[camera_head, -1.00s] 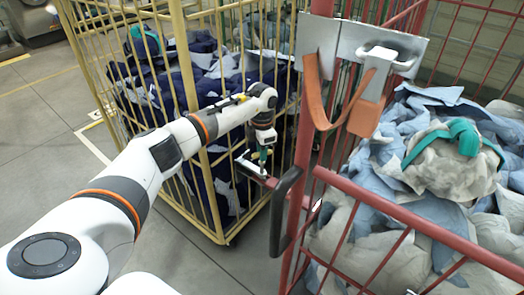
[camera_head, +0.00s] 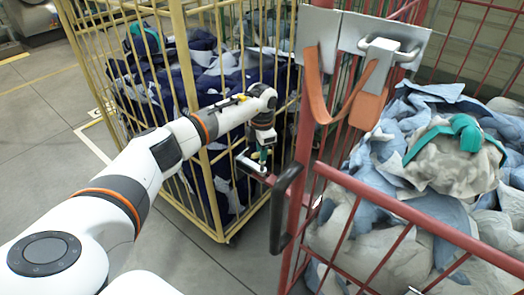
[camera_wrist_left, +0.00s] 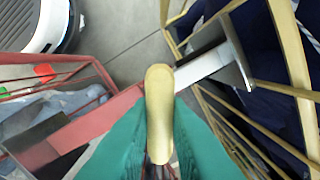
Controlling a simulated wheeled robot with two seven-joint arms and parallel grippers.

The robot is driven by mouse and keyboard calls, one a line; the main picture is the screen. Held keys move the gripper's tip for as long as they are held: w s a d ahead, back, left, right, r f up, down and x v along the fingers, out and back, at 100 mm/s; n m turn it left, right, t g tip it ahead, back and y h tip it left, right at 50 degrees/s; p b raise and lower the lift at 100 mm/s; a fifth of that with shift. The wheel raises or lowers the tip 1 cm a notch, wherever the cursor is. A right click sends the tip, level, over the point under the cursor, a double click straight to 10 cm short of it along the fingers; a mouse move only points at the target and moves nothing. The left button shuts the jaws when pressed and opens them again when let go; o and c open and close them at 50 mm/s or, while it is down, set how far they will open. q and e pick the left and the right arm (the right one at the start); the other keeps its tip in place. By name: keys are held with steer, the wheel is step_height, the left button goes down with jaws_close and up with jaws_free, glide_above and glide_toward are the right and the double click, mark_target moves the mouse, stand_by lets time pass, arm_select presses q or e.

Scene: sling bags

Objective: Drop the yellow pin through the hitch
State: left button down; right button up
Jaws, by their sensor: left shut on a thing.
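The yellow pin (camera_wrist_left: 159,115) stands between the teal fingers of my left gripper (camera_wrist_left: 160,140) in the left wrist view, its rounded end towards the camera. In the head view my left gripper (camera_head: 262,157) is shut on it, just above the hitch (camera_head: 248,165) between the two cages. The hitch shows in the left wrist view as a grey metal bar (camera_wrist_left: 205,62) beside a red drawbar (camera_wrist_left: 100,132). The pin and fingers cover where these parts meet, so I cannot tell whether the pin's lower end is in a hole. My right gripper is out of view.
A yellow cage cart (camera_head: 190,95) with dark blue cloth stands behind the arm. A red cage cart (camera_head: 420,222) with grey-blue cloth stands at right, with a dark handle (camera_head: 284,205) and grey plate (camera_head: 345,30) with orange straps. The floor (camera_head: 45,130) at left is clear.

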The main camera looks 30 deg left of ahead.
arm_select(q)
steer(key=shift+f, duration=0.4)
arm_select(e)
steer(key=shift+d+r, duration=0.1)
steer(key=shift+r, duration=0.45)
arm_select(q)
steer(key=shift+f+b, duration=0.9)
steer(key=shift+f, duration=0.15)
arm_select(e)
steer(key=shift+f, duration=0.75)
arm_select(q)
steer(key=c, duration=1.3)
jaws_free()
steer(key=shift+r, duration=0.1)
step_height(320, 180, up, 8)
steer(key=shift+f+p, duration=0.25)
steer(key=shift+p, duration=0.6)
step_height(320, 180, up, 4)
steer(key=shift+f+p, duration=0.15)
steer(key=shift+p, duration=0.15)
steer(key=shift+r, duration=0.35)
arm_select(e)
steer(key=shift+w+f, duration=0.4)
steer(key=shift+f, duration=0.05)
